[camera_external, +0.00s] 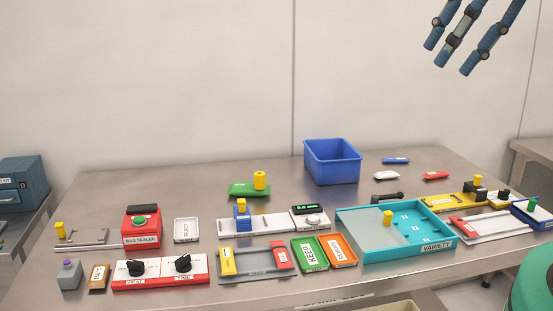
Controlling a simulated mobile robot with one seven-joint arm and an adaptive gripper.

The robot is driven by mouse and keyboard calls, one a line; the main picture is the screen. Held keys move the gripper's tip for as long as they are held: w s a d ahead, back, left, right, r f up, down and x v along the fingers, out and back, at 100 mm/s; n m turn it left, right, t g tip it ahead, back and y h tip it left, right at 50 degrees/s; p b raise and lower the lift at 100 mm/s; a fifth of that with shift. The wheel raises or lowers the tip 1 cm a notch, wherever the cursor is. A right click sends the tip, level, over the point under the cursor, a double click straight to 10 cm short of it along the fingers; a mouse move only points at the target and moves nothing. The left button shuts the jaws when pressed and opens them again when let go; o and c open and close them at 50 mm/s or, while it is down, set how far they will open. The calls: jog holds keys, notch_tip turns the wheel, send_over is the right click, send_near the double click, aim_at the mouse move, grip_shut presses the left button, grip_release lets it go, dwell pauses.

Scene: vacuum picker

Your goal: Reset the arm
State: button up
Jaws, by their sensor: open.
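My gripper (453,48) hangs at the top right of the external view, high above the table. Its dark blue fingers point down and to the left, spread apart, with nothing between them. The rest of my arm is cut off by the top edge of the picture. The gripper touches nothing on the steel table (290,180).
Below stand a blue bin (332,162), a teal tray (360,245) marked VARIETY, a red bag sealer (141,228), a red-and-white knob panel (160,272), and green KEEP (310,253) and orange (339,250) trays. Small red, white and blue items lie at the back right.

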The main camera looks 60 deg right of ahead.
notch_tip(320, 180, down, 7)
jog(key=b, duration=0.6)
dwell(1.0)
